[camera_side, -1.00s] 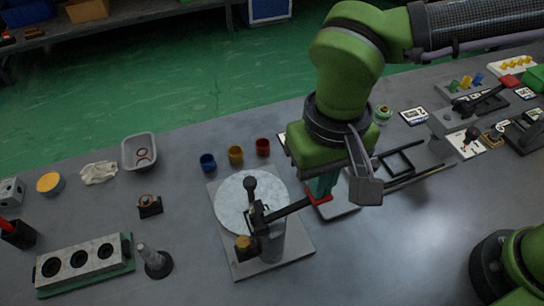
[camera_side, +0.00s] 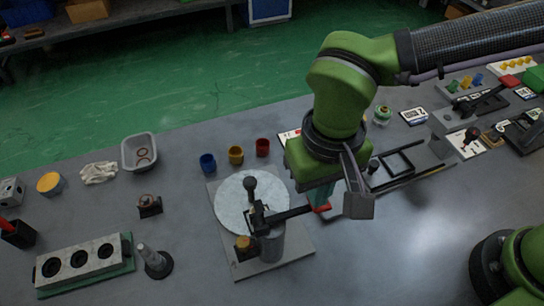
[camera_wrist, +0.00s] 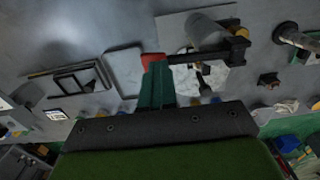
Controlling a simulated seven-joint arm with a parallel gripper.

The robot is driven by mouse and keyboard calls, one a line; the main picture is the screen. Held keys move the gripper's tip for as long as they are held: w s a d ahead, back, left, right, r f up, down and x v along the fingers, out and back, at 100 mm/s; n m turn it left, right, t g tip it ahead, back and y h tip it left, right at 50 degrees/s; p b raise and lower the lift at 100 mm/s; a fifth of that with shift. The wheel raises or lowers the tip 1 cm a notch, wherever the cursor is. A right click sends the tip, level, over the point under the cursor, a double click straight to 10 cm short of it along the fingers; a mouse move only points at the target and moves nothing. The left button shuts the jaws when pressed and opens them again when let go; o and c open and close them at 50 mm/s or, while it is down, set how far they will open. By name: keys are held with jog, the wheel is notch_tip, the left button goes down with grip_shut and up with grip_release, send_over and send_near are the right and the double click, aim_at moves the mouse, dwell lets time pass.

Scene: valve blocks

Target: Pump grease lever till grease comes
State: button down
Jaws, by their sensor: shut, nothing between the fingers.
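The grease pump (camera_side: 271,243) is a grey cylinder on a square base plate, with a black ball-topped post and a brass-coloured fitting (camera_side: 243,243) beside it. Its black lever (camera_side: 290,213) reaches right, nearly level, to a red end (camera_side: 322,208). My gripper (camera_side: 320,203) is shut and empty, its teal fingers pointing down at the red end. In the wrist view the fingertips (camera_wrist: 155,66) meet the edge of the red end (camera_wrist: 152,59); whether they press on it I cannot tell. I cannot make out any grease.
A pale round disc (camera_side: 232,198) lies behind the pump. Blue, yellow and red cups (camera_side: 236,155) stand further back. A black frame (camera_side: 393,168) lies right of my gripper. A block with several holes (camera_side: 80,262) and a grey cone (camera_side: 153,262) are at left. The front table is clear.

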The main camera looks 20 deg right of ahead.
jog(key=shift+r, duration=2.3)
jog(key=w+d+r+m+t+y, duration=0.1)
jog(key=w+d+r+m, duration=0.2)
jog(key=d, duration=0.6)
jog(key=w+d+r+m+t+y, duration=0.1)
jog(key=w+d+r+t, duration=0.15)
jog(key=d+r, duration=0.4)
jog(key=s+d+f+t, duration=0.2)
jog(key=d, duration=0.5)
jog(key=s+d+f+t, duration=0.1)
jog(key=s+d+f, duration=0.1)
jog(key=d, duration=0.5)
jog(key=shift+s+d+f+t, duration=0.3)
jog(key=shift+d+f+t, duration=0.1)
jog(key=shift+f, duration=0.25)
jog(key=c, duration=1.8)
grip_release()
jog(key=shift+c, duration=0.2)
